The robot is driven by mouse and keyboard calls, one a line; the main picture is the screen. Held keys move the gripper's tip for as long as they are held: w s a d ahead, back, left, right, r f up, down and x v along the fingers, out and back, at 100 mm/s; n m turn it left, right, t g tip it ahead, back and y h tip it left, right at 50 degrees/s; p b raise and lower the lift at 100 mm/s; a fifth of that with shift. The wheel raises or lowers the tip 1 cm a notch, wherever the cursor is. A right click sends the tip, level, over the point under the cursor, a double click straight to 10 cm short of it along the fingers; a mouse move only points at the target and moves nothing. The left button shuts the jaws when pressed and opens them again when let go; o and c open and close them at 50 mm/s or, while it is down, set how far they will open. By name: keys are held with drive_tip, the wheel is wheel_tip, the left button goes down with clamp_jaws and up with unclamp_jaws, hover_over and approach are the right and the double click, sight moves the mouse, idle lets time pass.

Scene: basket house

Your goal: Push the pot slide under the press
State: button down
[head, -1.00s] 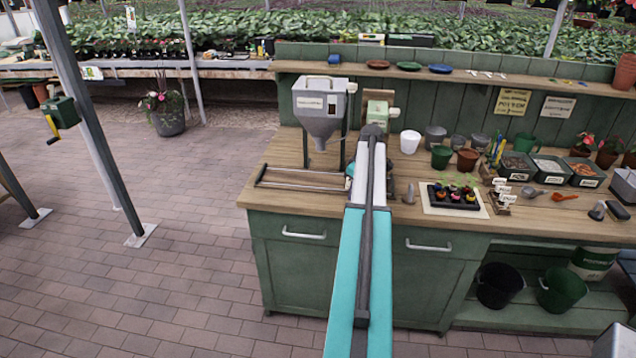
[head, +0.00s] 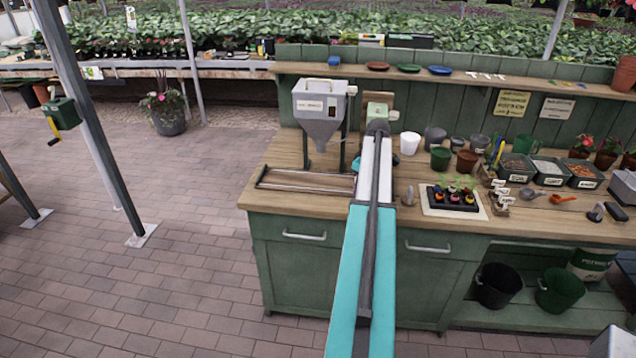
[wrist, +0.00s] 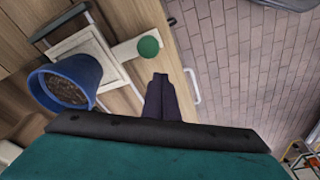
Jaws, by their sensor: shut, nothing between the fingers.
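The pot slide (wrist: 130,52) is a pale plate with a tab ending in a round green knob (wrist: 149,46), seen in the wrist view. A blue pot (wrist: 66,88) filled with dark soil stands on the plate. My gripper (wrist: 161,78) is shut and empty, its dark fingertips close to the knob; I cannot tell whether they touch. In the head view my arm hides the slide and pot. A pale green block (head: 379,109) on a wooden upright, partly behind my arm, may be the press, but I cannot tell for certain.
A grey hopper (head: 320,110) stands on the workbench (head: 275,160), left of my arm, with metal rails (head: 305,186) before it. Right of my arm are a white cup (head: 410,143), a seedling tray (head: 455,197) and several pots.

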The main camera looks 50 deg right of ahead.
drive_tip(key=shift+w+a+r+p, duration=0.1)
drive_tip(key=shift+w+r+p, duration=0.1)
drive_tip(key=shift+r, duration=0.35)
drive_tip(key=shift+w+a+r+p, duration=0.1)
drive_tip(key=shift+r+p, duration=0.1)
drive_tip(key=shift+r, duration=0.35)
